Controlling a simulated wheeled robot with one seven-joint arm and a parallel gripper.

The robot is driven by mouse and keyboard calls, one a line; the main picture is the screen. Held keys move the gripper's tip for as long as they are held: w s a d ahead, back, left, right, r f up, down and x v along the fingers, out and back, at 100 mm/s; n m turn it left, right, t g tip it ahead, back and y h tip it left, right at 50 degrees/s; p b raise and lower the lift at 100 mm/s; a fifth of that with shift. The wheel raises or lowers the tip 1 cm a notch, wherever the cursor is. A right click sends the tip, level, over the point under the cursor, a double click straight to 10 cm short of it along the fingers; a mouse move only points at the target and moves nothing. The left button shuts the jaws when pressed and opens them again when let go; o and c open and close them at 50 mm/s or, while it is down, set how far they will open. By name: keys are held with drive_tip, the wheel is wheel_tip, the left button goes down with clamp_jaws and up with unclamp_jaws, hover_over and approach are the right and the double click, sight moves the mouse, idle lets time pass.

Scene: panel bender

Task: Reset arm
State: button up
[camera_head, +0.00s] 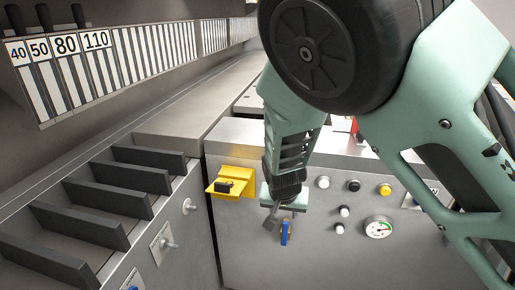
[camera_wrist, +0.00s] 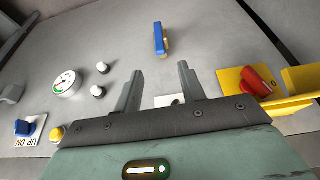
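My gripper (camera_head: 274,218) hangs at the front of the grey control panel (camera_head: 245,245), below my mint-green arm. In the wrist view my gripper (camera_wrist: 160,82) is open, its two grey fingers apart with nothing held between them. A blue handle (camera_head: 285,233) on the panel is just below my gripper in the head view. In the wrist view the blue handle (camera_wrist: 160,38) lies beyond the fingertips, apart from them. A small dark-and-white fitting (camera_wrist: 176,100) shows partly between the fingers.
A yellow bracket (camera_head: 232,183) juts from the panel left of my gripper; in the wrist view a red part (camera_wrist: 258,80) shows in it. Buttons (camera_head: 324,182) and a gauge (camera_head: 378,228) are to the right. Dark slats (camera_head: 140,175) and a numbered tool rack (camera_head: 80,70) are left.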

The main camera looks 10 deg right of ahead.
drive_tip(key=s+r+n+g+p, duration=0.1)
drive_tip(key=s+r+n, duration=0.2)
drive_tip(key=s+r, duration=0.3)
drive_tip(key=s+d+r+n+g+y+p, duration=0.1)
drive_tip(key=s+r+n, duration=0.3)
drive_tip(key=s, duration=0.9)
drive_tip(key=s+d+r+n+g+y, duration=0.1)
drive_tip(key=s+r+n, duration=0.3)
drive_tip(key=s+r, duration=0.4)
drive_tip(key=shift+s+g+p, duration=0.4)
drive_tip(key=shift+s+g, duration=0.2)
drive_tip(key=shift+s, duration=0.35)
drive_tip(key=shift+r, duration=0.1)
